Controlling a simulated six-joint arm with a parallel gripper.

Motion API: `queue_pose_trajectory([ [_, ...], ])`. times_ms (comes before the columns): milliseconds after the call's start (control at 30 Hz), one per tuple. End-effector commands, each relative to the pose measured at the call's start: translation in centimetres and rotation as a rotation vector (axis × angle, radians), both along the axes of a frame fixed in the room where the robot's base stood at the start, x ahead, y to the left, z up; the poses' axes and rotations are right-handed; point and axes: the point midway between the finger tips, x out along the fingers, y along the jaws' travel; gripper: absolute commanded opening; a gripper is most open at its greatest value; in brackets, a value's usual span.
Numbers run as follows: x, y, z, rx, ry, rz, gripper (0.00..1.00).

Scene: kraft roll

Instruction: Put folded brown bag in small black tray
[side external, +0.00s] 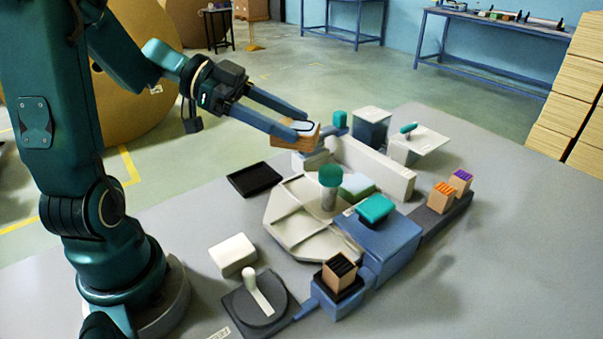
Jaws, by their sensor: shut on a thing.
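My gripper (301,122) is in the upper middle of the side external view, with its two blue fingers shut on the folded brown bag (289,133). The bag is a small tan block with a pale patch and a dark outline near its top. It appears held above the work area, behind the light grey platform; whether it touches anything below is hard to tell. The small black tray (255,180) lies flat on the grey table, left of the bag and nearer the camera. It looks empty.
A light grey tray-like platform (290,215) with a green-topped post (330,176) stands right of the black tray. A blue machine (385,240), a white block (233,255) and a dark disc with a white lever (262,292) stand nearer. Table left of the black tray is clear.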

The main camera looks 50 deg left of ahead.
Motion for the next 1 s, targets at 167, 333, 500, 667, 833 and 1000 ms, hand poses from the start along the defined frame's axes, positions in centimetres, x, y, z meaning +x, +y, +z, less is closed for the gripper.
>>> queue_pose_trajectory([
  [167,0.4,0.4,1.4,0.004,-0.009,-0.056,0.0],
  [333,1.5,2.3,2.4,0.002,-0.012,-0.124,0.0],
  [500,2.4,5.0,2.4,-0.001,-0.014,-0.183,0.0],
  [667,3.0,7.7,1.5,-0.003,-0.017,-0.231,0.0],
  [833,3.2,10.7,-0.4,-0.004,-0.021,-0.27,0.0],
  [1000,2.9,13.6,-3.1,-0.005,-0.026,-0.298,0.0],
])
